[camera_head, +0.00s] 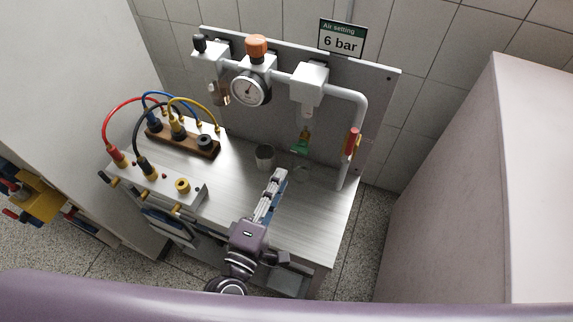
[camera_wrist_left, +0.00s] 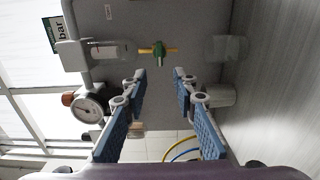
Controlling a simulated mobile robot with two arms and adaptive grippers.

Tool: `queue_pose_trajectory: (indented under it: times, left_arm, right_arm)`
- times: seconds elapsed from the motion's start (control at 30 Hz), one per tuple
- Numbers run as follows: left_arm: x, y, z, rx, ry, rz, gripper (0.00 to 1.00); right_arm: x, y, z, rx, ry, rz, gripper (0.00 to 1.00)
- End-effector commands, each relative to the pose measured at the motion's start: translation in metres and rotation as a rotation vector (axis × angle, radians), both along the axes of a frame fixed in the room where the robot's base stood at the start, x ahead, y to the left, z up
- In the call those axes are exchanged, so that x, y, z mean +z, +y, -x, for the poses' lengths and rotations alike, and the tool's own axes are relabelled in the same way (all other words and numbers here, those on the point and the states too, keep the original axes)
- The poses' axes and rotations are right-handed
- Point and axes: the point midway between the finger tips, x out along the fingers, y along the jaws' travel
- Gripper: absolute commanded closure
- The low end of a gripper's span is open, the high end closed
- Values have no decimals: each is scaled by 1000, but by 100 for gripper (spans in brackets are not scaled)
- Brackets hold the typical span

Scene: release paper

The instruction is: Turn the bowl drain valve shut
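The drain valve (camera_head: 301,142) is a small green and yellow piece under the right-hand white block (camera_head: 309,83) on the grey panel. In the left wrist view the drain valve (camera_wrist_left: 158,49) shows a green middle with yellow parts on both sides, beyond the fingertips. A clear-looking bowl (camera_wrist_left: 112,49) sits between the block and the valve. My left gripper (camera_head: 279,177) reaches over the bench, in front of and apart from the valve. In the left wrist view the left gripper (camera_wrist_left: 160,78) has its two blue-padded fingers apart, with nothing between them. My right gripper is not in view.
A metal cup (camera_head: 264,156) stands on the bench left of my fingers, and a faint clear round item (camera_head: 301,173) lies to the right. A pipe with a red handle (camera_head: 352,141) comes down at the right. A gauge (camera_head: 250,90) and cabled sockets (camera_head: 184,138) are at the left.

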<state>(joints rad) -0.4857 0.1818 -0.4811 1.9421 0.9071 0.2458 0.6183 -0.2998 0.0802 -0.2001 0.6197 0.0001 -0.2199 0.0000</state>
Motion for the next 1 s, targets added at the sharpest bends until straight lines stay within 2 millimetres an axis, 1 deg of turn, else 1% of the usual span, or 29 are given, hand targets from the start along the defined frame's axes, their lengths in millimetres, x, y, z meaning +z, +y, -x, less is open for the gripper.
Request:
queue_pose_trajectory:
  times: [0.03,0.1,0.23,0.83,0.93,1.0]
  left_arm:
    - [-1,2,8,-3,2,-2,74]
    - [-1,5,16,-2,2,-1,74]
    - [0,7,23,0,0,1,74]
    - [1,7,24,-3,-1,-3,74]
    - [2,1,24,-35,-4,-42,74]
    - [4,-8,25,-86,-8,-110,74]
  right_arm:
    - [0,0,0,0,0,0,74]
    - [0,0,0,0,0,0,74]
    - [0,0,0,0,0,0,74]
    - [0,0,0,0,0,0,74]
    - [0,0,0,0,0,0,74]
    - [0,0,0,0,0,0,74]
